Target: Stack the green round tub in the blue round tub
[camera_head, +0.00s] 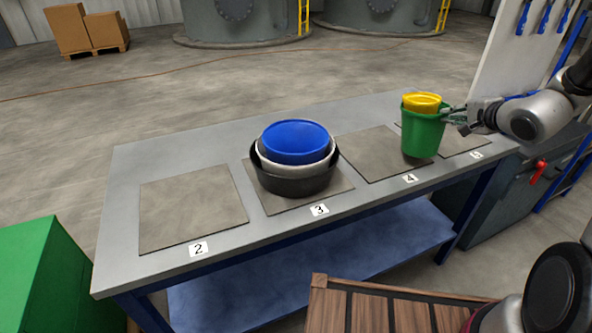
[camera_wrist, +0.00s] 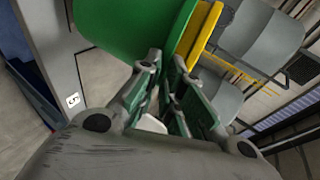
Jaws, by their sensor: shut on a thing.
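The green round tub (camera_head: 422,137) is upright at mat 4, with a yellow tub (camera_head: 422,100) nested in it and showing above its rim. I cannot tell whether it rests on the mat or hangs just above it. My gripper (camera_head: 452,116) comes from the right and is shut on the green tub's wall near the rim. In the wrist view the fingers (camera_wrist: 168,78) meet the green tub (camera_wrist: 125,28), with the yellow tub (camera_wrist: 203,35) beside it. The blue round tub (camera_head: 296,141) sits inside a white tub (camera_head: 322,165), which sits in a black tub (camera_head: 290,184) on mat 3.
The grey table (camera_head: 125,205) carries numbered mats. Mat 2 (camera_head: 190,207) at the left is empty, and mat 5 (camera_head: 465,140) at the right looks bare. A pale board (camera_head: 510,60) with blue tools stands behind the table's right end. A wooden slatted surface (camera_head: 385,310) lies in front.

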